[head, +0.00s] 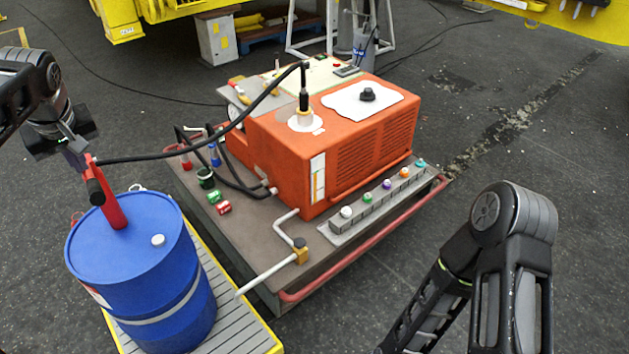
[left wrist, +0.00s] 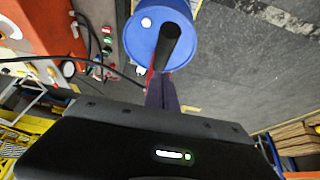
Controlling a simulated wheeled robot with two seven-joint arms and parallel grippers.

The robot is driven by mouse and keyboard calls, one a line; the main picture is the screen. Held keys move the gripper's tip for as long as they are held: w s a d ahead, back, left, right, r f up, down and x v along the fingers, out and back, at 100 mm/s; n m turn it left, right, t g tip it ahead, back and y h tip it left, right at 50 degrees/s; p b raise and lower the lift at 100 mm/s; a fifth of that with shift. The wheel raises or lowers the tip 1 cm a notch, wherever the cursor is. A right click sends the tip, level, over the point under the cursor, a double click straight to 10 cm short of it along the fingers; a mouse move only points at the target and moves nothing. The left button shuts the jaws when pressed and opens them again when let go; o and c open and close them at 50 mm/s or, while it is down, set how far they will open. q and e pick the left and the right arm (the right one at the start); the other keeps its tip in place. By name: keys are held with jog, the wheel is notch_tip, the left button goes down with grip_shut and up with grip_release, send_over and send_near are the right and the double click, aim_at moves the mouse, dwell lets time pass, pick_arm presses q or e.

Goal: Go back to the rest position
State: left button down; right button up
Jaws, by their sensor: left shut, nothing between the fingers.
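My left gripper (head: 78,157) is at the left of the head view, above the blue barrel (head: 140,260). Its fingers are shut with nothing between them, close to the top of a red nozzle (head: 112,203) with a black grip. Whether they touch it I cannot tell. The nozzle stands upright in the barrel's lid. In the left wrist view the shut fingers (left wrist: 160,92) point toward the nozzle's black end (left wrist: 171,42) and the barrel (left wrist: 145,28). My right arm shows at the right of the head view, but its gripper is out of the frame.
A black hose (head: 200,153) runs from the nozzle to the orange machine (head: 340,135) on a cart (head: 262,262) with a red rail. The barrel stands on a yellow-edged platform (head: 235,318). Yellow equipment (head: 120,20) stands at the back. Floor at the right is clear.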

pick_arm(q)
jog(key=shift+w, duration=0.1)
dwell(0.4)
jog(key=w+d+f+m+t+h, duration=0.3)
jog(key=w+d+f+m, duration=0.1)
jog(key=w+d+f, duration=0.55)
jog(key=s+d+f+m+h, duration=0.1)
jog(key=s+d+f, duration=0.2)
jog(key=d+f, duration=0.45)
jog(key=s+d+f+m+h, duration=0.1)
jog(key=s+d+f+h, duration=0.3)
jog(key=f, duration=0.6)
jog(key=s+d+f+g+y, duration=0.1)
jog(key=s+d+f, duration=0.4)
jog(key=s+f, duration=0.15)
jog(key=s+d+f+g, duration=0.2)
jog(key=s+d+f, duration=0.2)
jog(key=s+f, duration=0.25)
jog(key=s+d+f+g, duration=0.1)
jog(key=s+f, duration=0.3)
jog(key=s, duration=0.5)
jog(key=s+d+f+g, duration=0.2)
jog(key=s+d+f, duration=0.2)
jog(key=s, duration=0.5)
jog(key=shift+s+g, duration=0.15)
jog(key=shift+g, duration=0.15)
